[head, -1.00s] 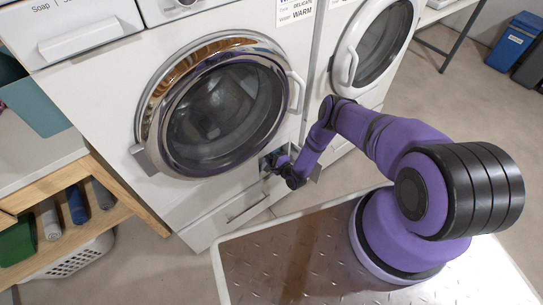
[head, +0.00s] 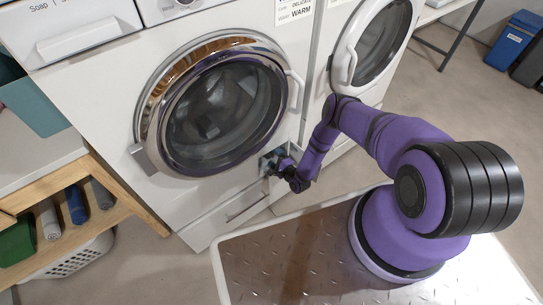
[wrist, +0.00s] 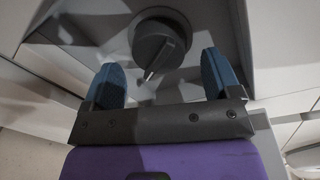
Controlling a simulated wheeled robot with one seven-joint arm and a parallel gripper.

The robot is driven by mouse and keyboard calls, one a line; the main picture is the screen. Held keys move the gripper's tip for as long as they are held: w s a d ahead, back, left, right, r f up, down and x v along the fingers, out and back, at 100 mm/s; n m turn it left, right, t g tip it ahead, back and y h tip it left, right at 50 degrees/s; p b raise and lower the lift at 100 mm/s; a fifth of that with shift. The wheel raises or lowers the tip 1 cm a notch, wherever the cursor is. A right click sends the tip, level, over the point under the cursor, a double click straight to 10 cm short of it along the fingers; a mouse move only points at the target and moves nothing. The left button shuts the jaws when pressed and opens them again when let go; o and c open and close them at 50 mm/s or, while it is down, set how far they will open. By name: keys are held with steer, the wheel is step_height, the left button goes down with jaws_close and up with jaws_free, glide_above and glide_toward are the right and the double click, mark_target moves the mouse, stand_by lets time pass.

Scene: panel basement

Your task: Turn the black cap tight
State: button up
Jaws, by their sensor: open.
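The black cap (wrist: 160,45) is round with a raised grip bar and a pale pointer mark. It sits in a grey recess at the lower right of the near washing machine (head: 115,95). My gripper (wrist: 164,78) is open, with its two blue-padded fingers apart, one to the left and one to the right of the cap's lower part. The fingers do not appear to touch the cap. In the head view my gripper (head: 278,162) is at the small recess below the round door, and the cap is too small to make out there.
The chrome-ringed door (head: 215,105) is closed above the recess. A second washer (head: 350,75) stands to the right. A wooden shelf (head: 95,225) with bottles and a white basket (head: 75,258) are at the left. The floor in front is partly clear.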

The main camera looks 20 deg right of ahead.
steer(key=v, duration=0.8)
steer(key=shift+s, duration=0.15)
